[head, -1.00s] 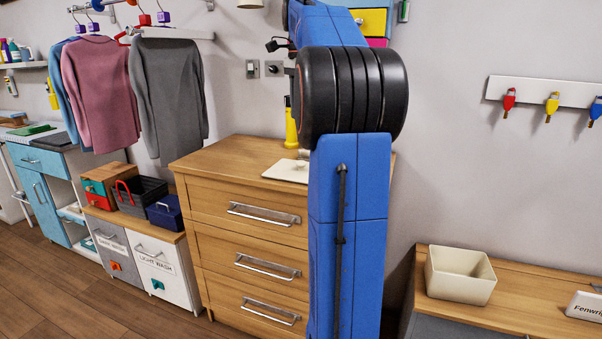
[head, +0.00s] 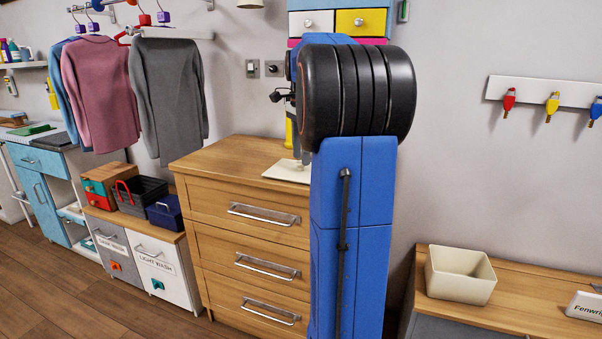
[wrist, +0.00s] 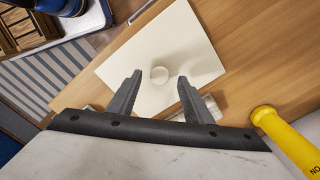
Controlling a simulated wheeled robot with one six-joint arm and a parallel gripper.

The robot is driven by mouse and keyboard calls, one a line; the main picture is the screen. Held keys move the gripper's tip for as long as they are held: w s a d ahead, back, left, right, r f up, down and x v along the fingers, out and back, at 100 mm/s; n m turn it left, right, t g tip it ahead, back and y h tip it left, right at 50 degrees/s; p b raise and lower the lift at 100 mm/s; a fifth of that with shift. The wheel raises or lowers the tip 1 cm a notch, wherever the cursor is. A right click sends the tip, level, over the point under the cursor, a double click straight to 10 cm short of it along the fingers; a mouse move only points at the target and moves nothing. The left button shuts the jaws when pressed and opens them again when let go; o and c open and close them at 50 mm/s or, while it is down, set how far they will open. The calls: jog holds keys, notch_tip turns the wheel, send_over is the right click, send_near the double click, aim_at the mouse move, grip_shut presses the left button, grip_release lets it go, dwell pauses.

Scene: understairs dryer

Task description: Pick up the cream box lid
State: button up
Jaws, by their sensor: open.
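The cream box lid (head: 285,172) lies on the wooden chest of drawers (head: 235,157), partly hidden behind my arm in the head view. I cannot tell how high the fingertips are above the lid. My arm hides most of the gripper in the head view.
A yellow torch-like object (wrist: 284,135) stands close to the right of my gripper. A clear or pale item lies partly hidden beneath the fingers. An open cream box (head: 460,283) sits on the low bench to the right. The chest's front left top is clear.

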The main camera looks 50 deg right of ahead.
jog(key=shift+f, duration=0.9)
grip_shut()
jog(key=shift+r, duration=0.1)
